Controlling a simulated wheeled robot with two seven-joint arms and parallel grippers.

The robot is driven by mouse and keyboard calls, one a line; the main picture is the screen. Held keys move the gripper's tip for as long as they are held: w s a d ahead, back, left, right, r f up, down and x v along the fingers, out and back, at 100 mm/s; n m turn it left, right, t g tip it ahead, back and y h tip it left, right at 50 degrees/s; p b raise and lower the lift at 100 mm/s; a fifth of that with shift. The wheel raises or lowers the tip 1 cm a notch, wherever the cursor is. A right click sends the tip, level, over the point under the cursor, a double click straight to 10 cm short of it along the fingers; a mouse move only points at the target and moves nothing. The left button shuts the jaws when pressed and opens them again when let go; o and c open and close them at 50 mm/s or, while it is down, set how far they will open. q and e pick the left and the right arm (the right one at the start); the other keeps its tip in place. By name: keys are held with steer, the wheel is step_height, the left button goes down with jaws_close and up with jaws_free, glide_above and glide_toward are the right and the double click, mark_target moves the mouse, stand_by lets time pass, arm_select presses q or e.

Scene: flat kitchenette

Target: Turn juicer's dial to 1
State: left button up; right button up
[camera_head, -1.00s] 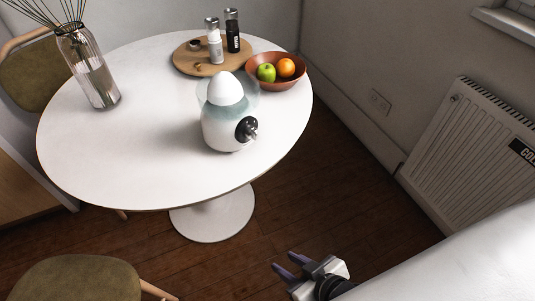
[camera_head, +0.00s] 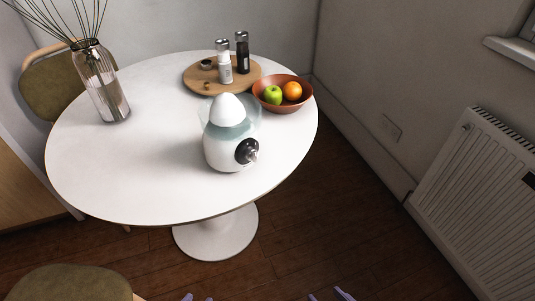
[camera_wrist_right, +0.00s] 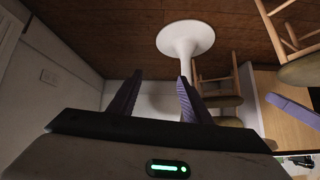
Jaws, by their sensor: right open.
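The juicer (camera_head: 228,140) is white with a clear bowl and a white cone on top. It stands upright on the round white table (camera_head: 120,180), toward its right front side. Its black dial (camera_head: 247,151) with a light knob faces front right; its marking is too small to read. My right gripper (camera_head: 330,295) shows only its purple fingertips at the bottom edge, well below and apart from the juicer. It is open and empty in the right wrist view (camera_wrist_right: 160,76). My left gripper (camera_head: 198,298) shows only two tips, set apart, at the bottom edge.
A brown bowl (camera_head: 293,105) with a green apple and an orange sits behind the juicer. A wooden board (camera_head: 199,81) holds two shakers. A glass vase (camera_head: 103,90) stands at left. The table's front is clear.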

steer(key=w+a+r+t+y+b, duration=0.2)
steer(key=w+a+r+t+b, duration=0.15)
steer(key=w, duration=0.45)
steer(key=n+t+y+b, duration=0.2)
steer(key=n+y+b, duration=0.1)
steer(key=y+b, duration=0.4)
glide_toward(256, 158)
steer(key=shift+h, duration=0.6)
steer(key=x, duration=0.2)
steer(key=b+x, duration=0.1)
steer(key=x, duration=0.2)
steer(key=b+x, duration=0.1)
steer(key=x, duration=0.2)
steer(key=shift+s+a+r, duration=0.15)
steer(key=shift+a+r, duration=0.15)
steer(key=shift+a, duration=0.05)
arm_select(q)
step_height(256, 158, down, 8)
steer(key=s+d, duration=0.1)
steer(key=shift+s+f, duration=0.15)
steer(key=shift+f, duration=0.1)
arm_select(e)
steer(key=shift+w+a, duration=0.25)
steer(key=shift+w, duration=0.05)
steer(key=shift+c, duration=0.4)
